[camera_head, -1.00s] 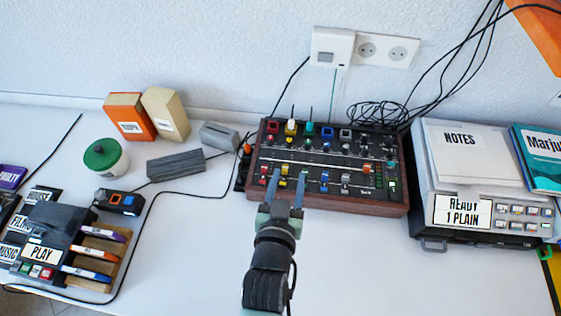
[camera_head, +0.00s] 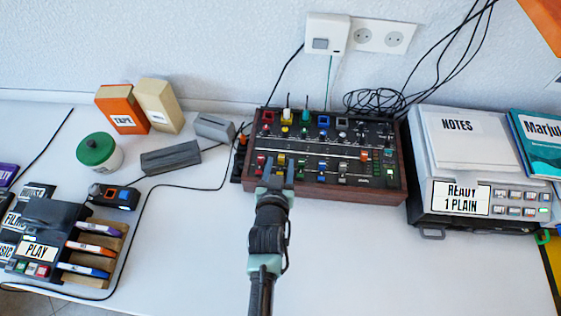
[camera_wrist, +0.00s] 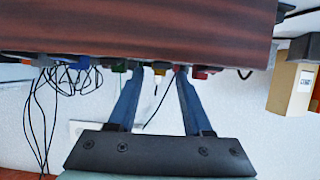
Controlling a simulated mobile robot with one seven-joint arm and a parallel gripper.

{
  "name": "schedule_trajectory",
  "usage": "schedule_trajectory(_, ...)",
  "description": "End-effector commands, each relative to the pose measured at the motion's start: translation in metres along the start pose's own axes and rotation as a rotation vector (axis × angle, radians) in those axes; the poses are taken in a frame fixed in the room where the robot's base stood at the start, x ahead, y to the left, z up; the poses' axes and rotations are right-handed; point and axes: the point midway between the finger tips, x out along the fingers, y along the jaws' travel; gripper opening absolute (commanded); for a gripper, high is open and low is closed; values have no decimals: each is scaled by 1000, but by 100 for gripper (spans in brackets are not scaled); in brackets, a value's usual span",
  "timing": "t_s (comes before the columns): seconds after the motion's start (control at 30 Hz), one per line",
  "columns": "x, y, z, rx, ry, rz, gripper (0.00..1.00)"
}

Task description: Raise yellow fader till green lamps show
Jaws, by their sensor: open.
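The mixer (camera_head: 398,190) is a dark panel in a wooden case, with rows of coloured knobs and fader caps. A yellow cap (camera_head: 281,159) sits in its lower left part, between or just beyond my fingertips. My gripper (camera_head: 278,165) is open at the mixer's front edge, its fingers pointing toward the panel. In the wrist view the wooden front (camera_wrist: 140,35) fills the top, and a small yellow cap (camera_wrist: 160,70) shows between the two open fingers, with apparent space on both sides. Small green spots show at the panel's right end; I cannot tell whether they are lit.
A red cap (camera_wrist: 201,73) stands close beside one finger in the wrist view. Right of the mixer is a grey device (camera_head: 480,220) labelled READY 1 PLAIN. A black cable (camera_head: 190,189) crosses the table on the left. The table in front is clear.

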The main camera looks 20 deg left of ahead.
Motion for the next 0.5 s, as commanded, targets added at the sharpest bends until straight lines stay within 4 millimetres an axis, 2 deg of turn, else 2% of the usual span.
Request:
schedule_trajectory(0.2,14,0,0,1,0,0,50)
schedule_trajectory(0.5,15,0,0,1,0,0,48)
